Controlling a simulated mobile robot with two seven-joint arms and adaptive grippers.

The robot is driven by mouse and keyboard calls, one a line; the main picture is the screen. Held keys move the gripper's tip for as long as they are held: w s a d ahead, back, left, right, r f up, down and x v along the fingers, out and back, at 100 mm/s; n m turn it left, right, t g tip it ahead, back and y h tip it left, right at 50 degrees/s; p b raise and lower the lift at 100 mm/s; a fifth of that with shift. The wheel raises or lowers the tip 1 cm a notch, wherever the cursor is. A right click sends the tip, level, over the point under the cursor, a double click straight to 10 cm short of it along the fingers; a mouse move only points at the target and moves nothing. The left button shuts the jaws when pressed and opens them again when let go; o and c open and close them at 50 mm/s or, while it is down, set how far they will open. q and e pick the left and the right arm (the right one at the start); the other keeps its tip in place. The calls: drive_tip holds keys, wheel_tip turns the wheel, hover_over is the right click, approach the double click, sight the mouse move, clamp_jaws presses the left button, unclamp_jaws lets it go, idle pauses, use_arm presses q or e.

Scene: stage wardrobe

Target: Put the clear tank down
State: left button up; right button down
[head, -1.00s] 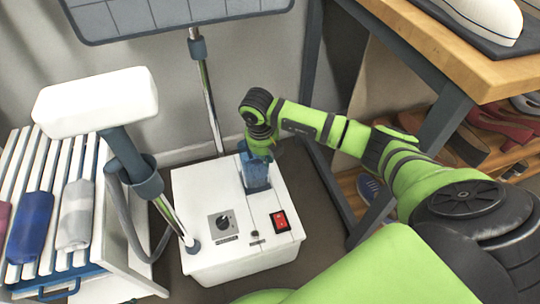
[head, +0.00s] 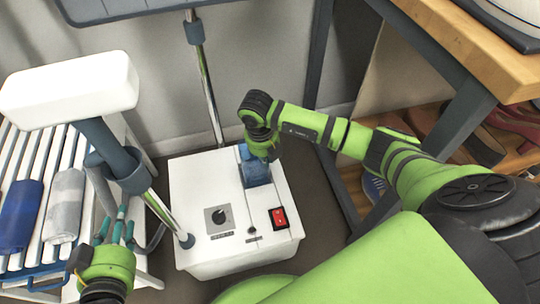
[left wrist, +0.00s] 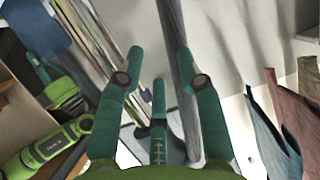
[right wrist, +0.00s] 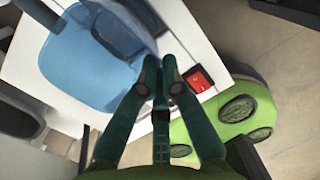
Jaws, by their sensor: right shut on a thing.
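The clear tank (head: 257,174) is a see-through, blue-tinted container at the back right of the white steamer base (head: 192,190). My right gripper (head: 262,152) is shut on it from above. In the right wrist view the fingertips (right wrist: 160,70) are close together at the edge of the tank (right wrist: 85,65), which looks tilted. I cannot tell whether the tank touches the base. My left gripper (head: 117,225) is open and empty, left of the base and beside the slatted rack. Its fingers (left wrist: 160,62) stand apart in the left wrist view.
A chrome pole (head: 206,85) stands behind the base. A white padded head (head: 70,88) on a grey stem stands at left, over a slatted rack with rolled cloths (head: 64,205). A wooden table (head: 470,40) with shoes below is at right. The base has a dial and red switch (head: 278,217).

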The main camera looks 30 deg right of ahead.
use_arm(q)
drive_tip(key=shift+w+d+r+t, duration=0.2)
drive_tip(key=shift+d+r+t, duration=0.05)
drive_tip(key=shift+r, duration=0.2)
drive_tip(key=shift+w+d+r+t, duration=0.15)
drive_tip(key=shift+d+r+t, duration=0.1)
drive_tip(key=shift+r, duration=0.15)
use_arm(e)
drive_tip(key=shift+f, duration=0.15)
drive_tip(key=shift+f, duration=0.1)
drive_tip(key=c, duration=1.4)
unclamp_jaws()
use_arm(q)
drive_tip(key=shift+d+r, duration=0.1)
drive_tip(key=shift+r, duration=0.15)
